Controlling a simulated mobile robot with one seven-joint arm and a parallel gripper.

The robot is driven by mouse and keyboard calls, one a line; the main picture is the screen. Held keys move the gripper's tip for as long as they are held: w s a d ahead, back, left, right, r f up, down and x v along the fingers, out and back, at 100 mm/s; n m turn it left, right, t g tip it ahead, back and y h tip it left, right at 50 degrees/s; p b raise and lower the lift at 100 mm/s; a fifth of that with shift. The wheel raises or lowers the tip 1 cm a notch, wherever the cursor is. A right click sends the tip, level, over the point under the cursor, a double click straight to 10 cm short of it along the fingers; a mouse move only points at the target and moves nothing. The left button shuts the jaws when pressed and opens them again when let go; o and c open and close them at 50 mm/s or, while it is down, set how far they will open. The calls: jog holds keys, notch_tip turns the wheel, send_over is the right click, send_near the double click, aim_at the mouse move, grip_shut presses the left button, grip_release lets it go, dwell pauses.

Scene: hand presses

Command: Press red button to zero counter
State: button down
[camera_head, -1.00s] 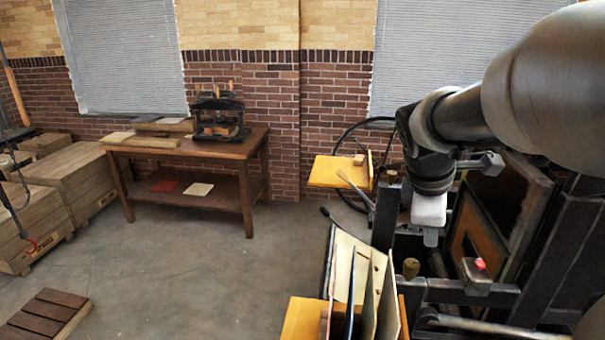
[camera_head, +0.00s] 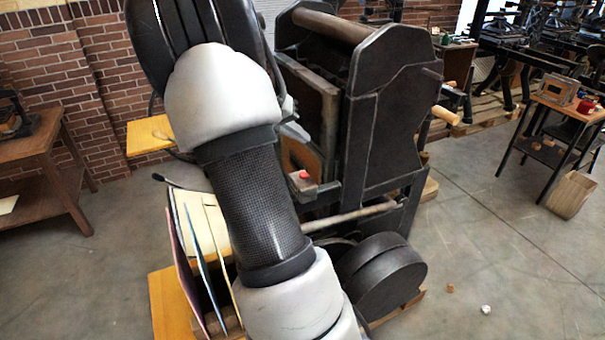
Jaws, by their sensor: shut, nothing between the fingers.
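The red button (camera_head: 304,175) sits on top of a small grey box (camera_head: 301,187) at the front of the dark hand press (camera_head: 385,110), just right of my arm. No counter digits can be read from here. My arm crosses the middle of the view from bottom to top and covers part of the press.
Upright folders (camera_head: 205,240) stand in a rack left of my arm. A yellow board (camera_head: 150,135) sticks out behind them. A dark round flywheel or roller (camera_head: 385,275) is low on the right. A wooden table (camera_head: 45,160) stands left, a small table (camera_head: 565,115) right. Open floor lies front right.

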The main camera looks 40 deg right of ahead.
jog(key=f, duration=0.1)
jog(key=b, duration=0.6)
send_over(304, 175)
jog(key=a, duration=0.1)
jog(key=f, duration=0.5)
jog(key=shift+w+f, duration=0.3)
jog(key=shift+f, duration=1.05)
jog(key=shift+f, duration=0.45)
jog(key=shift+f, duration=0.6)
dwell(0.9)
jog(key=shift+r, duration=0.1)
jog(key=shift+r+p, duration=0.95)
jog(key=shift+p, duration=0.3)
